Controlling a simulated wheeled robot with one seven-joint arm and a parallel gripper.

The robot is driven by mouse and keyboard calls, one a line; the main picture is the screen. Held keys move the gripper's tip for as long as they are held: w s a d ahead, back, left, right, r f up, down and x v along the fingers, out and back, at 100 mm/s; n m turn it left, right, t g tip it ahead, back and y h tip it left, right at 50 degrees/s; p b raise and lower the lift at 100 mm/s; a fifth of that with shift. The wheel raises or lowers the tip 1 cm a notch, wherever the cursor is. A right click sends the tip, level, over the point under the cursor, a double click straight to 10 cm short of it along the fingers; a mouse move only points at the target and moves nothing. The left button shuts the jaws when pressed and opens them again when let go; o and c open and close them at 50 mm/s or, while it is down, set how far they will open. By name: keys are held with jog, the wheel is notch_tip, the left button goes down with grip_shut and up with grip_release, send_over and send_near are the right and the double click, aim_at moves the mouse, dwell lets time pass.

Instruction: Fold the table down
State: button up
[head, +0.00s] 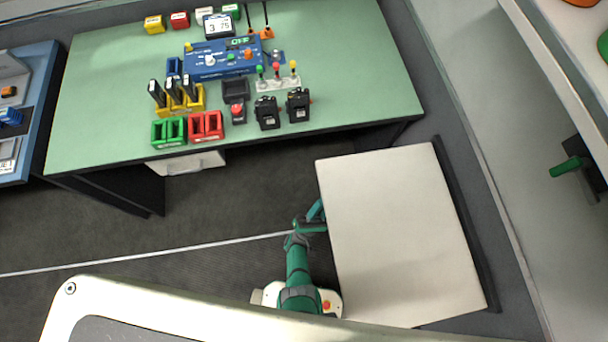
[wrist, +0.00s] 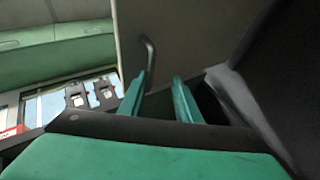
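The table is a pale, off-white panel (head: 405,235) that stands out level from the wall on the right in the head view. My gripper (head: 314,218) is at the table's left edge, near its middle. In the wrist view a greyish panel (wrist: 195,35), which seems to be part of the table, fills the upper middle. A thin bent metal handle (wrist: 149,62) is on it. My gripper's two green fingers (wrist: 158,98) are apart, with the handle just ahead of and between their tips. Whether the fingers touch the handle cannot be told.
A green desk (head: 110,90) with radios, a blue control box (head: 220,58) and colored holders stands at the upper left. A drawer (head: 188,163) hangs under it. A green-handled lever (head: 566,167) is on the right wall. Dark floor (head: 200,205) lies open left of the table.

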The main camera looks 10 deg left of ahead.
jog(key=shift+s+a+f, duration=0.1)
jog(key=shift+s+a, duration=0.4)
jog(key=shift+s, duration=0.35)
jog(key=shift+s+a+f, duration=0.1)
jog(key=shift+s+a, duration=0.35)
jog(key=shift+s, duration=0.35)
jog(key=shift+s, duration=0.1)
jog(key=s+a, duration=0.5)
jog(key=s, duration=0.1)
jog(key=shift+s, duration=0.3)
jog(key=shift+r, duration=0.1)
dwell(0.6)
